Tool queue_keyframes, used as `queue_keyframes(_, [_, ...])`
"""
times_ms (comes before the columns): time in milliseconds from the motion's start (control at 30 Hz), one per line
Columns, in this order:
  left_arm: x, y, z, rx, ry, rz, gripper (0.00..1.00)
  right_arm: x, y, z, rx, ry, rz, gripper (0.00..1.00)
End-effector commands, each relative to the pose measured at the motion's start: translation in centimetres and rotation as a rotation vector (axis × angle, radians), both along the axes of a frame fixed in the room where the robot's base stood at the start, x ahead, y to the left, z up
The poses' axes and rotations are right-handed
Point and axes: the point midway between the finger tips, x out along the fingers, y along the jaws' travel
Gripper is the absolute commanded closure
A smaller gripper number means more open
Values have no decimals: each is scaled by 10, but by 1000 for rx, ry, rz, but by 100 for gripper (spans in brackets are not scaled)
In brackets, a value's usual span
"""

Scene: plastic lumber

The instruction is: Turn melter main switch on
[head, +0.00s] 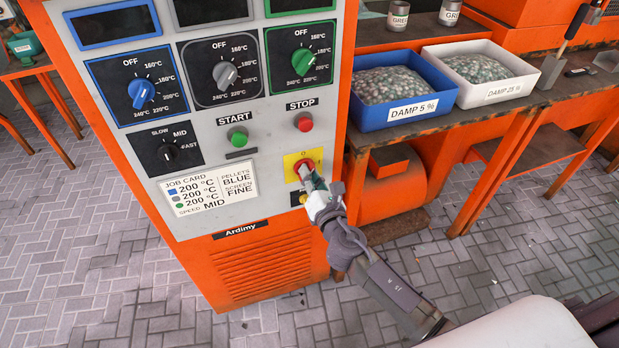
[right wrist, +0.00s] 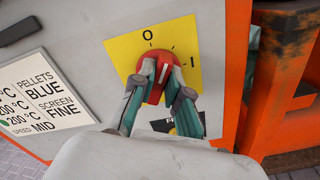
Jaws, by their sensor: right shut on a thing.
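The melter main switch is a red rotary knob (head: 303,164) on a yellow plate at the lower right of the grey control panel. In the right wrist view the knob (right wrist: 157,57) sits below the 0 mark, with the I mark to its right. My right gripper (head: 309,175) reaches it from the lower right. In the right wrist view the fingers of this gripper (right wrist: 158,76) are shut on the knob, one on each side of its grip. A white line shows on the grip between the fingers; its exact setting is partly hidden. My left gripper is not in view.
Above the switch are a green START button (head: 238,137) and a red STOP button (head: 304,122). Three temperature dials and a speed dial (head: 169,151) are further up and left. A bench with a blue bin (head: 405,118) and a white bin (head: 497,93) stands right of the panel.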

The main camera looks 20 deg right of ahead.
Motion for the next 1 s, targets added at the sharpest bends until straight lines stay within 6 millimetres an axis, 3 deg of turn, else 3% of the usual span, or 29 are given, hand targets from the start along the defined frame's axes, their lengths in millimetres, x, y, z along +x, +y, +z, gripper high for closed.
queue_keyframes(500, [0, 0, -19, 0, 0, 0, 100, 0, -2, -4, 495, 19, -1, 100])
queue_keyframes(1000, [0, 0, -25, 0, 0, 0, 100, 0, -3, -6, 894, 34, -2, 100])
